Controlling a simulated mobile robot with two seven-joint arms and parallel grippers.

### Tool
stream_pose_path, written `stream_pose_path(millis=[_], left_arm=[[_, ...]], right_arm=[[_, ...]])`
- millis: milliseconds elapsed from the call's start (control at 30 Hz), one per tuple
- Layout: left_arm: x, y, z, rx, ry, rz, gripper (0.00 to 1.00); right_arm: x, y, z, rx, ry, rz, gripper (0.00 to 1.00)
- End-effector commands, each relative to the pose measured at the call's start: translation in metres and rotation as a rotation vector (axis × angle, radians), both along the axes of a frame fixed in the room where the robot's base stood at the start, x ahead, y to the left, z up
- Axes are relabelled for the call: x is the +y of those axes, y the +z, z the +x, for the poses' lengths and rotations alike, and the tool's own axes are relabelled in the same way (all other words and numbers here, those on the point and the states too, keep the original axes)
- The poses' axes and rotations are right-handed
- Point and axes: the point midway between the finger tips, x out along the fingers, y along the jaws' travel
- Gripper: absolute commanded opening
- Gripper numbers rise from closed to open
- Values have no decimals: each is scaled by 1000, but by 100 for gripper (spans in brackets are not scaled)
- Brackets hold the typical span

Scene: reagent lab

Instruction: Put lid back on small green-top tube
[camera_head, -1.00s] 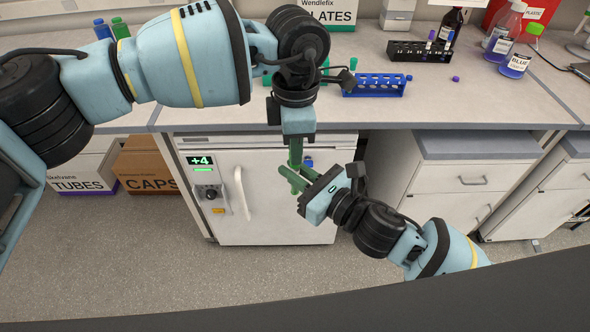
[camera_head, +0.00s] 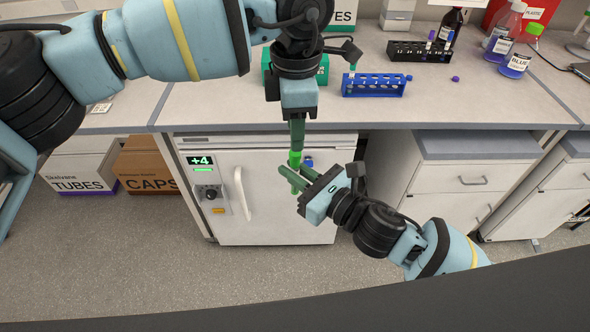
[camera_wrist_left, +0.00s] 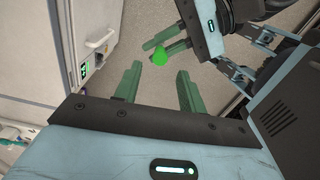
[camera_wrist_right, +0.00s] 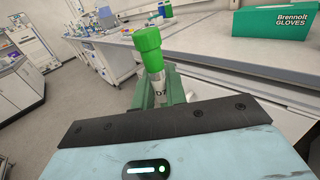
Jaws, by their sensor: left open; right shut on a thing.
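The small tube (camera_wrist_right: 158,88) is upright in my right gripper (camera_head: 291,181), which is shut on it. A bright green lid (camera_head: 295,158) sits on top of the tube. The lid also shows in the left wrist view (camera_wrist_left: 159,56) and at the tube's top in the right wrist view (camera_wrist_right: 148,45). My left gripper (camera_head: 297,147) is open and empty, pointing down just above the lid. Its two green fingers (camera_wrist_left: 158,85) are apart in the left wrist view, with the lid beyond their tips.
A blue tube rack (camera_head: 373,90) and a black rack (camera_head: 420,51) stand on the bench (camera_head: 230,110). Loose blue (camera_head: 408,77) and purple (camera_head: 455,78) caps lie near them. Bottles (camera_head: 516,64) stand at the right. Both grippers are in free space before the white cabinet (camera_head: 262,205).

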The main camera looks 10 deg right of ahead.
Motion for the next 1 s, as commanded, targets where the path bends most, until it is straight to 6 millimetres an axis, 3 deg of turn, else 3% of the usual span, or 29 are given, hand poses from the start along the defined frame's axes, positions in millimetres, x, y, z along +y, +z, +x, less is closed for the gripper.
stream_pose_path(millis=[367,800,1000], left_arm=[[-1,3,0,1,71,-2,37],[-1,29,0,-2,592,-2,37],[0,34,0,-3,691,0,37]], right_arm=[[0,0,0,0,0,0,0],[0,0,0,0,0,0,0],[0,0,0,0,0,0,0]])
